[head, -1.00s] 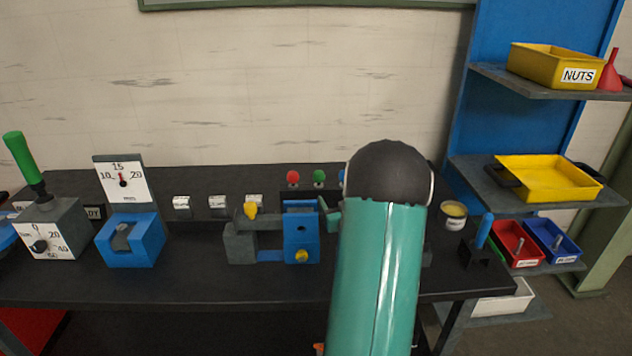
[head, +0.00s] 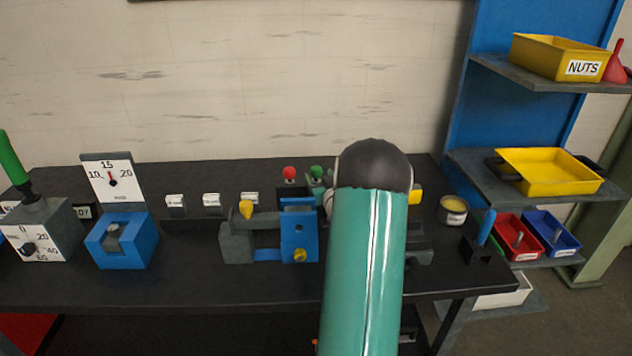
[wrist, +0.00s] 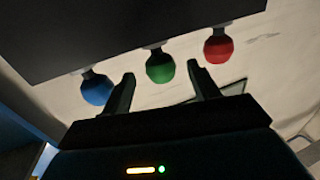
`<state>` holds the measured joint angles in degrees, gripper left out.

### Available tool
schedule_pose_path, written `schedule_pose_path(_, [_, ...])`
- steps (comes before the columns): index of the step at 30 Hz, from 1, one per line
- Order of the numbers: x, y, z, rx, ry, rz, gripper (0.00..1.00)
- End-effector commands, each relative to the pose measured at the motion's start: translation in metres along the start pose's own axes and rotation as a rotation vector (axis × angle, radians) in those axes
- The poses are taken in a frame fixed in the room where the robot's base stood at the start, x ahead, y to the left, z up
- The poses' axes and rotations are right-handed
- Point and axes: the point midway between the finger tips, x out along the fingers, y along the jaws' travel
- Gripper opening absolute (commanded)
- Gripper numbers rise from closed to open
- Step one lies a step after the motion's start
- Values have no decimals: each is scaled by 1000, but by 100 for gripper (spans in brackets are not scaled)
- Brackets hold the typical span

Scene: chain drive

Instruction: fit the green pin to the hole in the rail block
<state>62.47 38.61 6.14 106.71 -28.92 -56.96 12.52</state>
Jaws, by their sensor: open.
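The green pin shows as a round green head (head: 317,172) at the back of the bench, between a red head and my arm. In the wrist view the green head (wrist: 160,67) is in the middle, between my gripper's (wrist: 160,78) two spread fingers. My gripper is open, and I cannot tell whether a finger touches the head.
A red-headed pin (wrist: 218,46) and a blue-headed pin (wrist: 97,88) flank the green one closely. A dial gauge (head: 121,235) and a green-handled lever box (head: 40,230) stand left. A tin (head: 453,211) and part trays are right. The bench front is clear.

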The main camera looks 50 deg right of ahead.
Motion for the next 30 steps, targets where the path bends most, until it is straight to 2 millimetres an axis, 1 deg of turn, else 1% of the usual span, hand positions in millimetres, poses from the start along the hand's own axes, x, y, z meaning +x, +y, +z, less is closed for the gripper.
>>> schedule_pose_path(10, [48,-1,0,1,2,-1,61])
schedule_pose_path(13, [54,-1,0,1,1,0,61])
schedule_pose_path(19, [54,-1,-1,1,1,0,61])
schedule_pose_path(23, [54,-1,-1,1,1,0,35])
schedule_pose_path(24, [54,-1,-1,1,1,0,27])
schedule_pose_path(26, [54,-1,-1,1,1,0,15])
schedule_pose_path(27, [54,-1,-1,0,1,0,8])
schedule_pose_path(29, [54,-1,-2,0,3,-1,0])
schedule_pose_path(30, [54,-1,-2,0,3,-1,0])
